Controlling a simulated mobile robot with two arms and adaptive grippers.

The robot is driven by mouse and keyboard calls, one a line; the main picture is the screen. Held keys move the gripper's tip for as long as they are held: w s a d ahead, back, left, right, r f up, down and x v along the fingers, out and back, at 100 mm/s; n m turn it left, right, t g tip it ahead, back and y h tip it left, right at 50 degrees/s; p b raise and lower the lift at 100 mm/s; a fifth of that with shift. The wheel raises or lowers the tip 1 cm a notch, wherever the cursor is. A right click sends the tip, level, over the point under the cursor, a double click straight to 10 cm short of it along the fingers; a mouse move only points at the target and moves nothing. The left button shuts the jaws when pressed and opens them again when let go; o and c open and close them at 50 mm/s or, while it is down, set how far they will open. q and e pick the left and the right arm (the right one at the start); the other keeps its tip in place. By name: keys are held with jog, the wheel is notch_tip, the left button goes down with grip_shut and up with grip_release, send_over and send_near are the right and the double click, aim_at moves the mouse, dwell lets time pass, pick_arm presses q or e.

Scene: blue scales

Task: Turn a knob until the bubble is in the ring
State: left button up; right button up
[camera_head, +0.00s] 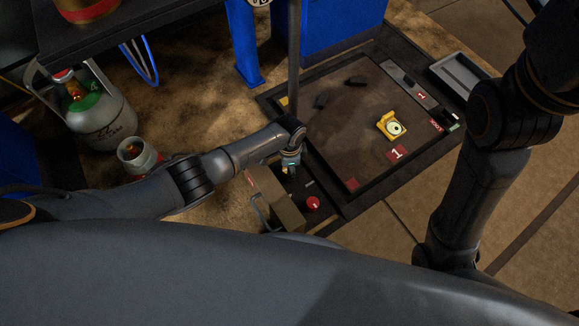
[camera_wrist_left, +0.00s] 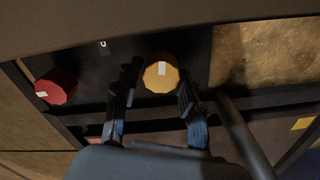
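The yellow level (camera_head: 388,127) lies on the dark scale plate (camera_head: 345,115) in the head view. Its round pale face has a dark mark near the middle; bubble and ring are too small to tell apart. A yellow knob (camera_wrist_left: 160,75) with a white label shows in the left wrist view. My left gripper (camera_wrist_left: 158,84) is open, its fingers on either side of this knob; I cannot tell whether they touch it. In the head view the left gripper (camera_head: 290,168) hides that knob. A red knob (camera_head: 313,203) stands nearby, and in the wrist view (camera_wrist_left: 56,87) it is left of the fingers. My right gripper is out of view.
A brown box (camera_head: 275,197) with a handle stands by the left gripper. A grey post (camera_head: 294,60) rises at the scale's far edge. A gas cylinder (camera_head: 98,115) stands at left, and a grey tray (camera_head: 458,75) lies at right.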

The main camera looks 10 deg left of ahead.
pick_arm(q)
jog(key=shift+o, duration=1.4)
notch_tip(320, 180, up, 12)
